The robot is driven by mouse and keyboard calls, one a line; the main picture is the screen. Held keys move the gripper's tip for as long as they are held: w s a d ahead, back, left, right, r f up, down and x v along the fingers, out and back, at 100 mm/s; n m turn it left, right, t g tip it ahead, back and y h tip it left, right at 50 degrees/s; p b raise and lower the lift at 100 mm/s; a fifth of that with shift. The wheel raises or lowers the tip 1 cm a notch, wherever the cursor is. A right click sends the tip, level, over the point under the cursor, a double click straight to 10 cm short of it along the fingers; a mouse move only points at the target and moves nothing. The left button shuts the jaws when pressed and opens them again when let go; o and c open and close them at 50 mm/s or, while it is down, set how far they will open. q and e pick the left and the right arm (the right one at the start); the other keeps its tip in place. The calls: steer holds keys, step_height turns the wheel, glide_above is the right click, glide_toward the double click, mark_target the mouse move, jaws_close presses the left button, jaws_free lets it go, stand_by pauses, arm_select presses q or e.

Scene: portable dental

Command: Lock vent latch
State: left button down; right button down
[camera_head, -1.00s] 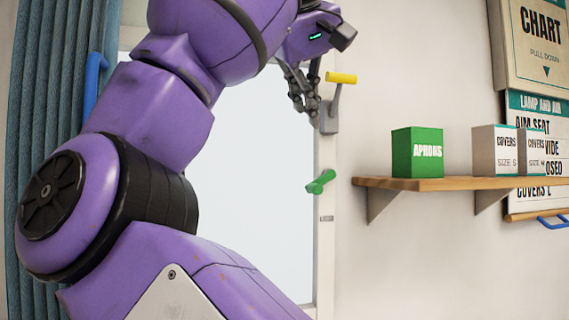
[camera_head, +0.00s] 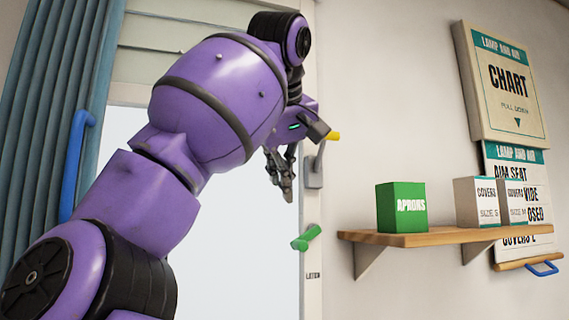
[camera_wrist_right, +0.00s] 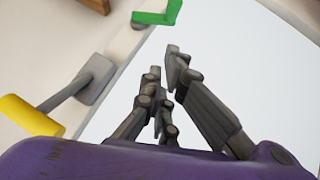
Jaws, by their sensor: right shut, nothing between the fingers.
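A yellow-handled lever (camera_head: 333,136) on a grey mount (camera_head: 314,176) sits on the right jamb of the bright opening, its handle at the upper end. It also shows at the left of the wrist view (camera_wrist_right: 30,115). A green handle (camera_head: 306,238) sits lower on the jamb, above a small label; it shows at the top of the wrist view (camera_wrist_right: 158,12). I cannot tell which is the vent latch. My right gripper (camera_head: 284,194) is shut and empty, left of the yellow lever and apart from both handles; its fingers also show in the wrist view (camera_wrist_right: 162,62). My left gripper is out of view.
A wooden shelf (camera_head: 430,235) right of the jamb holds a green aprons box (camera_head: 401,208) and white cover boxes (camera_head: 477,201). Wall charts (camera_head: 500,85) hang beyond. Slatted panels (camera_head: 165,45) top the opening.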

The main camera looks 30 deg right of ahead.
mark_target(309, 237)
steer(key=w+d+f+p, duration=0.1)
steer(key=w+d+f, duration=0.1)
steer(key=f, duration=0.4)
steer(key=shift+d+f, duration=0.15)
steer(key=shift+d, duration=0.35)
steer(key=shift+w+f, duration=0.1)
